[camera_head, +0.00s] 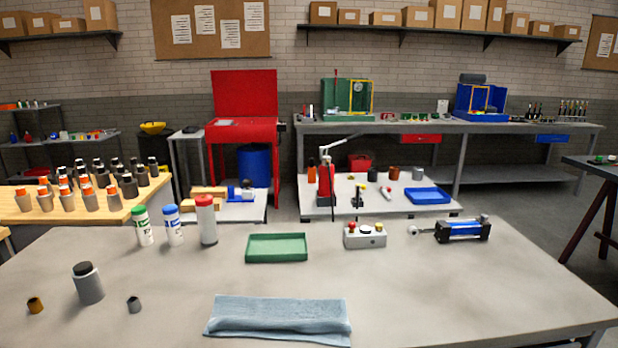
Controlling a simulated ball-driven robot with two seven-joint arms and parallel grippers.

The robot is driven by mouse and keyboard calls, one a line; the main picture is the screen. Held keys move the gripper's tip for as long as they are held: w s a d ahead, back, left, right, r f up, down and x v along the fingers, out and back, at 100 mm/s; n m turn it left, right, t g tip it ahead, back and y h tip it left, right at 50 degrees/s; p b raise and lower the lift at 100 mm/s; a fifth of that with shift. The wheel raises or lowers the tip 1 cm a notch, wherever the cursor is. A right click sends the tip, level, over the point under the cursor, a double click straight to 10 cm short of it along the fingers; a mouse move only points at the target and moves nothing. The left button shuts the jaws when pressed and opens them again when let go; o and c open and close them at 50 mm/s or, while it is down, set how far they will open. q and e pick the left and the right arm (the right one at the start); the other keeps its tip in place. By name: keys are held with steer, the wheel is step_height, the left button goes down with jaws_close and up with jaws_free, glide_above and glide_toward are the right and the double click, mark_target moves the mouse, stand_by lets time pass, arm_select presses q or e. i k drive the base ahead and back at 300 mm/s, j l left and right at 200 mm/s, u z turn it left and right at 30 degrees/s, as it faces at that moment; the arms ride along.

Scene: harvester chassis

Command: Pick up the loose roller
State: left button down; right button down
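No part labelled as a roller shows, and I cannot tell for sure which thing is the loose roller. On the near grey table (420,290), a grey cylinder with a black top (89,287) stands upright at the left. A small dark grey cylindrical piece (134,304) stands to its right, and a small brown ring-like piece (35,305) lies to its left. A blue cylinder unit with black ends (464,230) lies at the back right, its rod toward the left. Neither of my grippers is in view.
A green tray (277,259), a button box (365,239) and several bottles (174,226) stand toward the table's back. A folded blue cloth (278,321) lies at the front middle. The table's right front is clear. A wooden table with several bottles (145,202) stands behind left.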

mark_target(91, 291)
steer(key=u, duration=1.3)
steer(key=i+z, duration=0.15)
steer(key=z, duration=0.15)
steer(key=i+j+z, duration=0.15)
steer(key=z, duration=0.15)
